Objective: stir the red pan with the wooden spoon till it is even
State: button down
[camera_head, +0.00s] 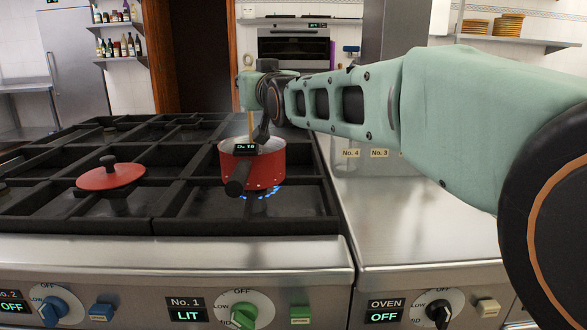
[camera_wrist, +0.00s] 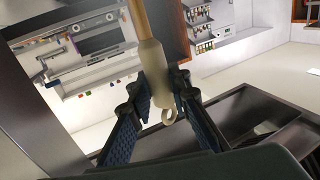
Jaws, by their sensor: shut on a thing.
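The red pan (camera_head: 270,176) stands on the grate of the lit front burner, its dark handle pointing toward me. Its pale contents show only as a strip at the rim. The wooden spoon (camera_head: 250,122) stands nearly upright with its lower end hidden in the pan. In the wrist view the spoon (camera_wrist: 151,58) has a tan shaft and a pale grip ending in a ring. My gripper (camera_wrist: 160,88) is shut on that pale grip. In the head view my gripper (camera_head: 263,132) is above the pan, partly hidden by my wrist.
Blue flames (camera_head: 262,192) show under the pan; the No. 1 display (camera_head: 187,315) reads LIT. A red lid (camera_head: 110,177) lies on the grate to the left. A small dark display (camera_head: 245,149) shows at the pan's rim. A bare steel counter (camera_head: 400,210) is at right.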

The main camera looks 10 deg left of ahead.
jog(key=shift+r+p, duration=4.1)
jog(key=shift+r, duration=1.7)
